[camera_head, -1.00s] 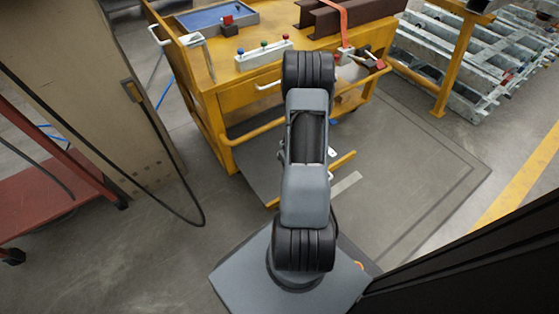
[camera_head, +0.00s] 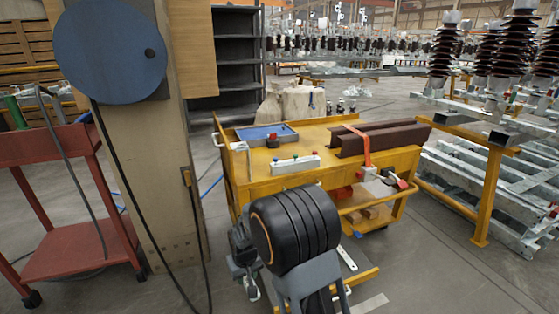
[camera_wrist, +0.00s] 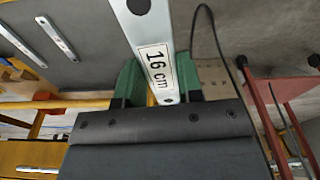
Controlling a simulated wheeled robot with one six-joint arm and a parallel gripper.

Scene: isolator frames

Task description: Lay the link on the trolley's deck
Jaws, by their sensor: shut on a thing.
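In the head view my gripper (camera_head: 246,262) hangs left of my arm, in front of the yellow trolley (camera_head: 300,182); the link is hard to make out there. A low grey deck (camera_wrist: 85,65) shows in the wrist view with two other metal links (camera_wrist: 58,38) lying on it, apart from the held one.
The trolley's top bears a blue-lined tray (camera_head: 267,134), a button box (camera_head: 295,164) and brown beams (camera_head: 385,138) under a red strap. A beige post (camera_head: 150,170) with a hanging black cable and a red cart (camera_head: 70,245) stand left. Floor at the front right is clear.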

